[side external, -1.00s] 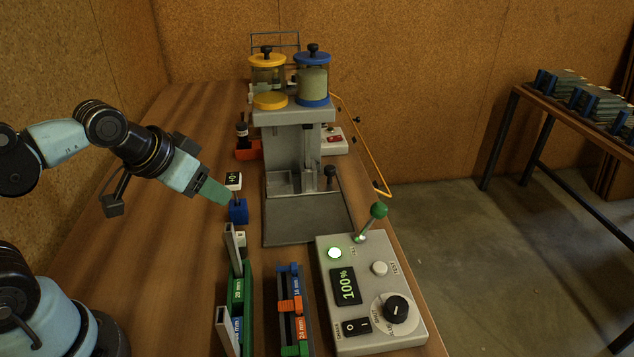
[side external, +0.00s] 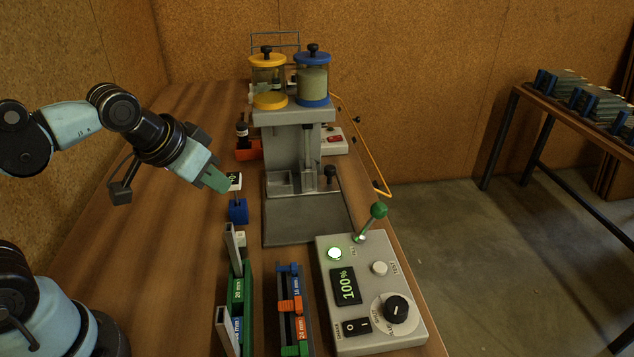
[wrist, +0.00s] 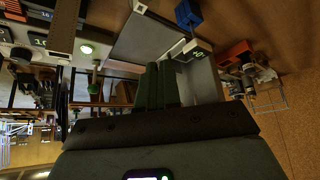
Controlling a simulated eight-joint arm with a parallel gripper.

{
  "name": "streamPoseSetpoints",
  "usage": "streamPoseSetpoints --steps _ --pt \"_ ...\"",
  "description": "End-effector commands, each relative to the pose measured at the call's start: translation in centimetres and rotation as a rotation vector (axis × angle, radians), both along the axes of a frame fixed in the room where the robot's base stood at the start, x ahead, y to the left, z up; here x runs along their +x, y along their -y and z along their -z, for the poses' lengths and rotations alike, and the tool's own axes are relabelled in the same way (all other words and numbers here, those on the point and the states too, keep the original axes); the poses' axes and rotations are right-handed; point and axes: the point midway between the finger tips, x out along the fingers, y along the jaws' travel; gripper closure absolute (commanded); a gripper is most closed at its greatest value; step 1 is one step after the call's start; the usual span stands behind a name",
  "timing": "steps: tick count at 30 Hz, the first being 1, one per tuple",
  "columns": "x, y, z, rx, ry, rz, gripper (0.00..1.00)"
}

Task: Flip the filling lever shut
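A lever with a green ball knob (side external: 378,210) rises from the back of the grey control box (side external: 395,338), leaning to the right. It also shows at the left in the wrist view (wrist: 95,86). A shorter black-knobbed lever (side external: 330,174) stands at the right of the grey dispensing machine (side external: 278,150). My gripper (side external: 216,181) is in the air left of the machine, apart from both levers. In the wrist view its green fingers (wrist: 162,84) are together with nothing visible between them.
Yellow-lidded (side external: 267,62) and blue-lidded (side external: 313,75) jars top the machine. The left tabletop is clear.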

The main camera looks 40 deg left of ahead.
Motion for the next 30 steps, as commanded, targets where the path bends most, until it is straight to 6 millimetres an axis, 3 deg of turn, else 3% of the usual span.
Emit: streamPoseSetpoints --steps 6,15,23,30 --pt "3.1 3.0 -2.4 0.038 -0.076 0.027 1.0" --pt "7.3 8.2 -4.4 0.118 -0.157 0.032 1.0" --pt "10.4 14.0 -5.0 0.203 -0.191 0.017 1.0" --pt "12.0 20.3 -4.5 0.285 -0.19 -0.007 1.0"
